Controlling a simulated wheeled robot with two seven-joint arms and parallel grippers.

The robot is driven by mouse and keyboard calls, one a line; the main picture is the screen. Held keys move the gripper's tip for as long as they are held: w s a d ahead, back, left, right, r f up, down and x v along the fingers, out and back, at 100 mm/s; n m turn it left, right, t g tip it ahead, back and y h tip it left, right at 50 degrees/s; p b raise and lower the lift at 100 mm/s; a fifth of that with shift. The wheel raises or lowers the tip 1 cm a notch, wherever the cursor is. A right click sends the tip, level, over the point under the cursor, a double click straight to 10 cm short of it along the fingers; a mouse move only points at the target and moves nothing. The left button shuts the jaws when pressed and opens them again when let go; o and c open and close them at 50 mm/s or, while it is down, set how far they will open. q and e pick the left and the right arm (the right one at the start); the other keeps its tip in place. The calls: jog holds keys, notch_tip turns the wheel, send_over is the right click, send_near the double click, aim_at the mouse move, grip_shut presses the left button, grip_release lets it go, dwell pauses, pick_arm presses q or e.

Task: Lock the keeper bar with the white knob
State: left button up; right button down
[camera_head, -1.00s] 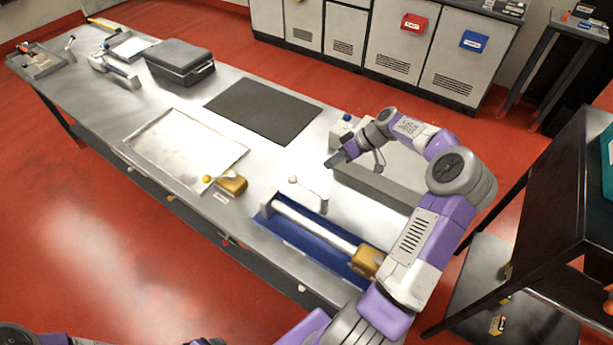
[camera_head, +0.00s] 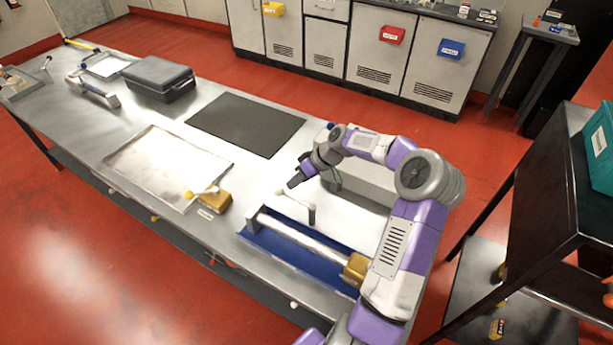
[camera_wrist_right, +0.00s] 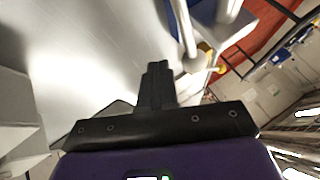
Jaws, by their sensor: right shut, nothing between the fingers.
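The white knob (camera_head: 280,192) is at the free end of a thin metal lever (camera_head: 300,201) on an upright pin, behind the blue cradle (camera_head: 260,243). The cradle holds a long metal bar (camera_head: 305,238) with a brass block (camera_head: 355,269) at its near right end. My right gripper (camera_head: 293,184) is shut and empty, just behind and right of the white knob in the head view; contact cannot be told. Its closed fingers (camera_wrist_right: 157,82) also show in the right wrist view. My left gripper is not in view.
A brass block (camera_head: 217,203) with a yellow knob (camera_head: 189,195) stands left of the cradle, beside a shallow metal tray (camera_head: 150,190). A dark mat (camera_head: 247,124) and a dark case (camera_head: 158,78) lie farther back. A grey box (camera_head: 360,192) stands under my right arm.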

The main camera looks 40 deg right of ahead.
aim_at(282, 194)
jog(key=shift+a+r, duration=0.15)
jog(key=shift+a, duration=0.55)
jog(key=shift+a+n+g+p, duration=0.3)
jog(key=shift+a+n, duration=0.1)
jog(key=shift+n, duration=0.1)
jog(key=a+n+g+y+p, duration=0.1)
jog(key=a+n, duration=0.1)
jog(key=s+a+n+g+p, duration=0.1)
jog(key=a+n+g+p, duration=0.1)
jog(key=n, duration=0.1)
jog(key=shift+r+y, duration=0.1)
jog(key=shift+y, duration=0.3)
jog(key=s+a+n+g, duration=0.1)
jog(key=s+a+n+g+p, duration=0.1)
jog(key=n, duration=0.1)
jog(key=s+a+n+g, duration=0.1)
jog(key=n, duration=0.1)
jog(key=shift+g, duration=0.4)
jog(key=shift+s+a+n+g+h+p, duration=0.15)
jog(key=shift+s+a+n+g+p, duration=0.2)
jog(key=shift+n, duration=0.3)
jog(key=shift+s+n+g+h+p, duration=0.15)
jog(key=shift+s+n+g, duration=0.3)
jog(key=shift+n, duration=0.2)
jog(key=shift+s+n, duration=0.15)
jog(key=shift+n, duration=0.15)
